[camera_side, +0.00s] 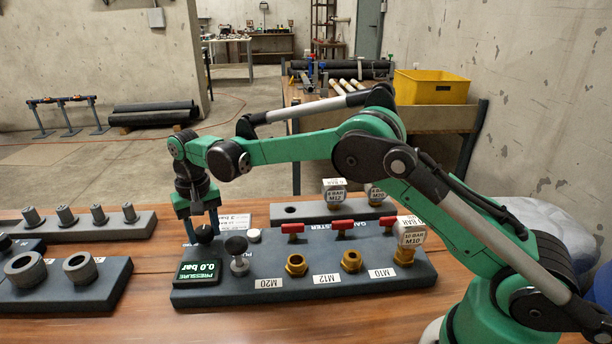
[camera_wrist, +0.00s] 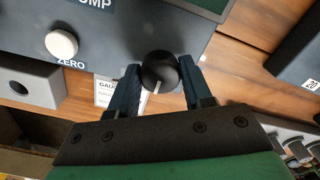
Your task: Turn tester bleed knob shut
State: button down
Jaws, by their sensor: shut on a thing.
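The tester (camera_side: 340,290) is a dark grey block on the wooden bench, with a green-on-black pressure display (camera_side: 198,272) reading 0.0 bar. Its bleed knob (camera_side: 204,234) is a round black knob at the back left corner, behind the display. In the wrist view, the knob (camera_wrist: 160,68) sits between the two blue fingers and a pale pointer mark shows on its near side. My gripper (camera_side: 203,226) points down over the knob and is shut on it. The gripper (camera_wrist: 164,82) hides part of the knob's sides.
A black-topped pump plunger (camera_side: 237,250) and a white zero button (camera_side: 254,235) stand right beside the knob. Red-handled valves (camera_side: 342,227) and brass ports (camera_side: 297,264) fill the tester's right. Grey racks with fittings (camera_side: 68,271) lie left. A grey block (camera_side: 300,211) stands behind.

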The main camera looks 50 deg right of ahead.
aim_at(204, 230)
dwell(0.4)
jog(key=shift+c, duration=1.8)
grip_release()
jog(key=shift+r, duration=2.85)
